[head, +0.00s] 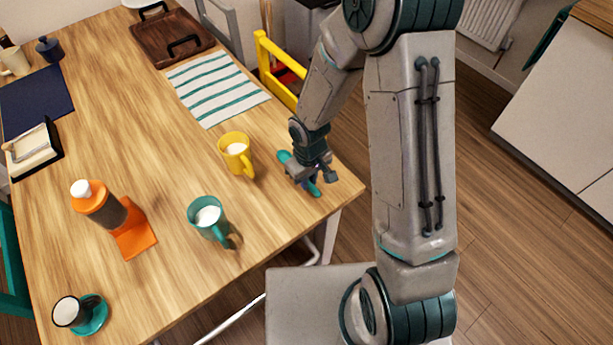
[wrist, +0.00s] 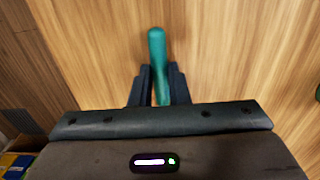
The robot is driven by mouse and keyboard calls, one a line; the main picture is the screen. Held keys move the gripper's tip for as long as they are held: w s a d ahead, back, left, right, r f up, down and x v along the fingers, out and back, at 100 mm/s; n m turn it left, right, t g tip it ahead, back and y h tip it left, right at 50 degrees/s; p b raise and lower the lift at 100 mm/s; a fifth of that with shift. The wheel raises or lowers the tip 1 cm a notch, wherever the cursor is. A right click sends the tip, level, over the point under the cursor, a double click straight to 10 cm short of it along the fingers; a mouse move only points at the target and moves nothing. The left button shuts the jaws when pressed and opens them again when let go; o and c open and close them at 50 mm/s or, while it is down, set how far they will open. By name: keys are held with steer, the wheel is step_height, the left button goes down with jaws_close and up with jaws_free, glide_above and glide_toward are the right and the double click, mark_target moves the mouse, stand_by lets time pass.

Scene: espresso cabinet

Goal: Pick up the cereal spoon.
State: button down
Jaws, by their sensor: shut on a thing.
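The teal cereal spoon (head: 284,157) is at the table's near right corner, partly covered by my gripper (head: 309,180). One teal end shows on the left of the gripper and another teal part shows below it. In the wrist view, the two dark fingers of my gripper (wrist: 160,72) are closed on either side of the teal spoon (wrist: 156,44). Its rounded end sticks out past the fingertips over the wood. The rest of it is hidden by the gripper body. I cannot tell whether the spoon still touches the table.
A yellow mug (head: 236,152) stands left of my gripper, and a teal mug (head: 208,217) stands farther left and nearer. A striped cloth (head: 215,88) lies behind. An orange bottle (head: 98,205) is at the left.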

step_height(320, 180, up, 4)
steer(key=shift+r, duration=0.2)
steer(key=s+d+r+b, duration=0.5)
steer(key=s+r, duration=0.1)
steer(key=s, duration=0.4)
steer(key=shift+s+b, duration=0.15)
steer(key=shift+b, duration=0.15)
